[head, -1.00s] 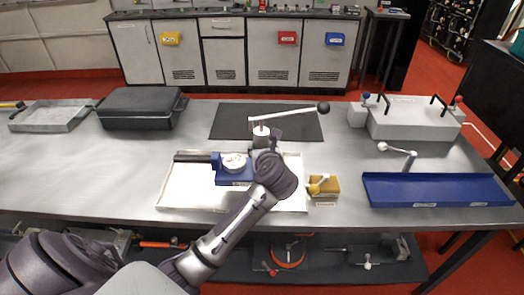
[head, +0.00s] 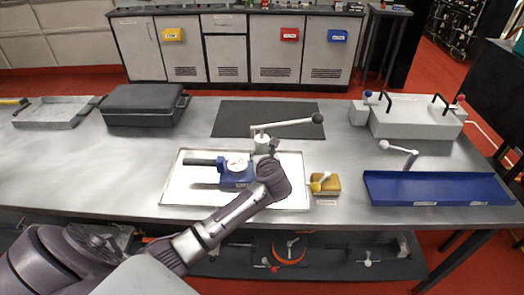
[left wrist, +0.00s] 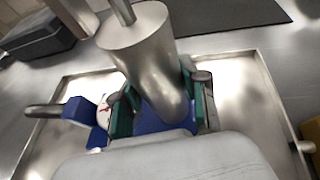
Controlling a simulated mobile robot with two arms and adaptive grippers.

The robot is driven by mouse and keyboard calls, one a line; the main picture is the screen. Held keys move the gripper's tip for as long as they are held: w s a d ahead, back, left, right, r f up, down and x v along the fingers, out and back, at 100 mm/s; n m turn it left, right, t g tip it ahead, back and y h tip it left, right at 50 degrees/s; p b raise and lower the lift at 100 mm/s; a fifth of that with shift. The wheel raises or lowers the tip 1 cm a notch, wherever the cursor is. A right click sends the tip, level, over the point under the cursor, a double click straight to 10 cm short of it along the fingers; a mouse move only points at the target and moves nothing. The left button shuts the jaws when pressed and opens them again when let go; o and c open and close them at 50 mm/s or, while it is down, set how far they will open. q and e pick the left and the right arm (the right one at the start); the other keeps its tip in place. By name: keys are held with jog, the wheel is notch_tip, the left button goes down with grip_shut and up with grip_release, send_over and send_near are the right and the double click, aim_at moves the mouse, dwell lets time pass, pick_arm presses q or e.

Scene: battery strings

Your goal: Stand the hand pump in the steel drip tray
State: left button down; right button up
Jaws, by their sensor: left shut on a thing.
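The hand pump has a blue body with a round white gauge (head: 237,164), a steel cylinder (left wrist: 145,45) and a pale lever ending in a black ball (head: 318,118). It is upright, within the outline of the shallow steel drip tray (head: 180,195). It looks low in the tray, but I cannot tell whether its base touches the floor. In the head view my left wrist hides the pump's right side. My right gripper is not in view.
A yellow block with a small lever (head: 326,184) sits just right of the tray. A blue trough (head: 435,188) and a grey box (head: 415,120) are farther right. A dark mat (head: 235,120) lies behind. A black case (head: 143,107) and a grey tray (head: 52,112) are back left.

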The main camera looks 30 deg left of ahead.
pick_arm(q)
jog(key=shift+w+r, duration=0.1)
jog(key=shift+r, duration=0.2)
jog(key=c, duration=1.1)
grip_release()
jog(key=shift+f, duration=0.35)
jog(key=o, duration=0.5)
jog(key=shift+s+r, duration=0.1)
jog(key=shift+s, duration=0.1)
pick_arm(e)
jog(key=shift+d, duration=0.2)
pick_arm(q)
jog(key=shift+d, duration=0.15)
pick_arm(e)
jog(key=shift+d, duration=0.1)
pick_arm(q)
jog(key=b+v, duration=0.1)
jog(key=v, duration=1.1)
jog(key=shift+b, duration=0.3)
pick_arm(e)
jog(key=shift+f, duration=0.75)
pick_arm(q)
jog(key=shift+r, duration=0.15)
